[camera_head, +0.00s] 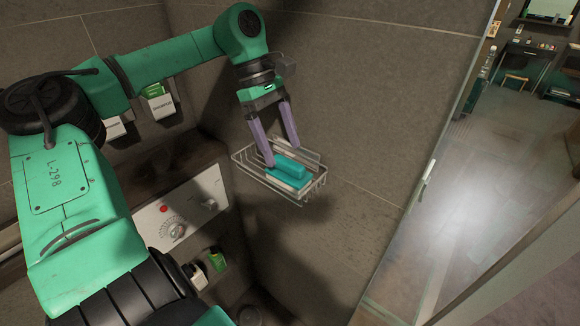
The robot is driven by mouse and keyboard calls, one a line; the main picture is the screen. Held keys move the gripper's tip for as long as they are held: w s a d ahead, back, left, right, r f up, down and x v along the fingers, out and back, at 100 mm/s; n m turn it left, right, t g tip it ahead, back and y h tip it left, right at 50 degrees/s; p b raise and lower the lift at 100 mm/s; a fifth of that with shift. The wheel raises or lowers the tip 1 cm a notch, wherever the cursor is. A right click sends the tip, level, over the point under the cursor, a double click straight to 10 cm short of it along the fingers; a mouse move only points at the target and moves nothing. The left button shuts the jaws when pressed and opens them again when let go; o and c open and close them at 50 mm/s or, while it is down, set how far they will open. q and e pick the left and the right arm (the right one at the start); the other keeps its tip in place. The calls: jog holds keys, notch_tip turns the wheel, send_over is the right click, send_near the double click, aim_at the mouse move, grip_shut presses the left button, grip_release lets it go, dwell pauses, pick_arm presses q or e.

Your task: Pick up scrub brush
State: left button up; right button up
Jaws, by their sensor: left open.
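The scrub brush (287,167), teal on top with a pale underside, lies in a wire basket (309,192) fixed to the tiled wall. My left gripper (283,156) reaches down from above with its two purple fingers apart, one on the near left side and one on the far side of the brush. The fingertips are at the height of the brush. I cannot tell whether they touch it. My right gripper is not in view.
A wall panel with a dial (177,231) and a red button sits below left of the basket. Small bottles (217,259) stand lower down, and boxes (158,104) hang behind my left arm. A glass door with a handle (427,178) is at right.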

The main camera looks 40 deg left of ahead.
aim_at(286, 160)
pick_arm(q)
jog(key=f, duration=0.1)
jog(key=w+f+p, duration=0.1)
jog(key=shift+w+a+f, duration=0.2)
jog(key=shift+a+f, duration=0.2)
jog(key=p+x, duration=0.2)
jog(key=x, duration=0.1)
jog(key=shift+w+a+f, duration=0.1)
jog(key=shift+a+f, duration=0.05)
jog(key=shift+s+d+f, duration=0.15)
jog(key=shift+s+d, duration=0.05)
jog(key=shift+d, duration=0.15)
jog(key=shift+s+d, duration=0.15)
jog(key=shift+d, duration=0.1)
jog(key=shift+c, duration=0.3)
jog(key=shift+a+f, duration=0.1)
jog(key=shift+a, duration=0.15)
jog(key=c, duration=1.1)
